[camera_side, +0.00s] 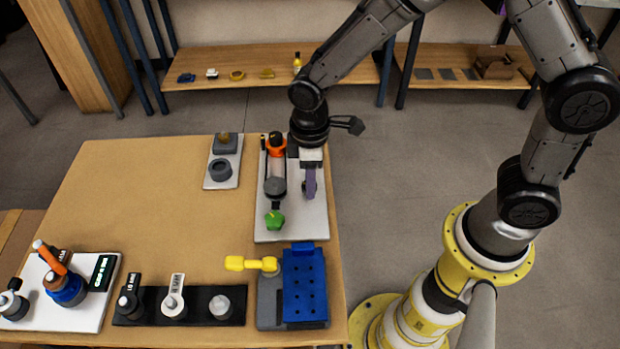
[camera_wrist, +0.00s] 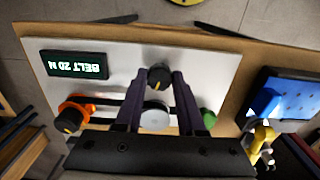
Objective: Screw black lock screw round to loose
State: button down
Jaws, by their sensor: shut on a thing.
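My gripper (camera_side: 310,183) points down over the right part of a white board (camera_side: 290,232) at the table's right edge. In the wrist view its two dark purple fingers (camera_wrist: 159,82) are closed on the black lock screw (camera_wrist: 160,75), a round knob with a pale mark. In the side view the fingers hide this screw. Beside it on the board are an orange part with a black knob (camera_side: 276,146), a grey round pulley (camera_side: 275,187) and a green knob (camera_side: 274,220). In the wrist view a dark display (camera_wrist: 75,64) reads "BELT 20 N", upside down.
A blue block (camera_side: 305,285) with a yellow handle (camera_side: 250,264) stands in front of the board. A grey plate with a ring (camera_side: 221,169) lies to its left. Black and white fixtures (camera_side: 180,305) line the front edge. The table's middle is clear.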

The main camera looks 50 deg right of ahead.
jog(key=shift+r+n, duration=0.1)
jog(key=shift+n, duration=1.5)
jog(key=c, duration=0.5)
grip_release()
notch_tip(320, 180, up, 14)
